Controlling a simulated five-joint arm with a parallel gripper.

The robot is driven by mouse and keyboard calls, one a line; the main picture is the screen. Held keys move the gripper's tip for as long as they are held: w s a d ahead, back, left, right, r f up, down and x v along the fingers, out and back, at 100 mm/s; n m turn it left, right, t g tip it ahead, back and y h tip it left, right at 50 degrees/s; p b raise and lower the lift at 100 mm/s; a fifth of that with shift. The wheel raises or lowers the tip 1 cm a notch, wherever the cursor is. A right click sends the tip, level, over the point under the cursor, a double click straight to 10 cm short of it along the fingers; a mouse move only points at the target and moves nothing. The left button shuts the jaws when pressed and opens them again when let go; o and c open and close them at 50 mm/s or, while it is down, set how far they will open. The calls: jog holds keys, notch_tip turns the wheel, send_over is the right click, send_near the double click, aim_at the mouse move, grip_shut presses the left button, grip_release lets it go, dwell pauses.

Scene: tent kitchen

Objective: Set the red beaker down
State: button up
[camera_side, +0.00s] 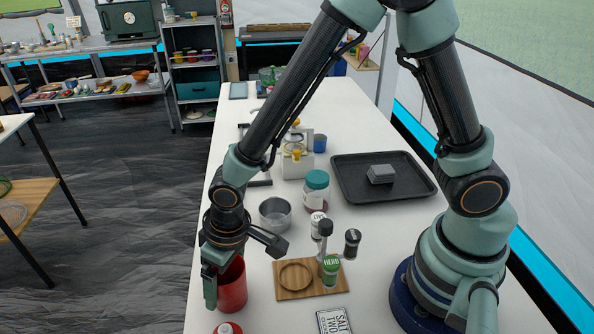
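The red beaker (233,288) is upright at the near left edge of the white table (340,108). My gripper (213,283) is pointed down at its left side, with one green finger against or just in front of the beaker's left wall. The upper left of the beaker is hidden by the gripper. The other finger is not clearly visible, so I cannot tell whether the gripper is closed on the beaker. I also cannot tell whether its base touches the table.
A red-topped container (228,327) is close in front of the beaker. A wooden board (293,292) with a round recess lies to the right, with a herb jar (331,270) at its edge. A metal bowl (275,213) is behind. A dark tray (350,188) holds a grey block (380,174).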

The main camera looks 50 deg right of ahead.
notch_tip(320, 180, up, 12)
jog(key=s+d, duration=0.1)
jog(key=s, duration=0.1)
jog(key=d+r+m+t, duration=0.1)
jog(key=d+r, duration=0.2)
jog(key=d, duration=0.4)
jog(key=s+d+r+m+t, duration=0.1)
jog(key=d+r, duration=0.2)
jog(key=d, duration=0.4)
jog(key=d+r+m+t+h, duration=0.1)
jog(key=d+r+t, duration=0.1)
jog(key=d, duration=0.5)
jog(key=shift+s+r, duration=0.15)
jog(key=shift+r, duration=0.7)
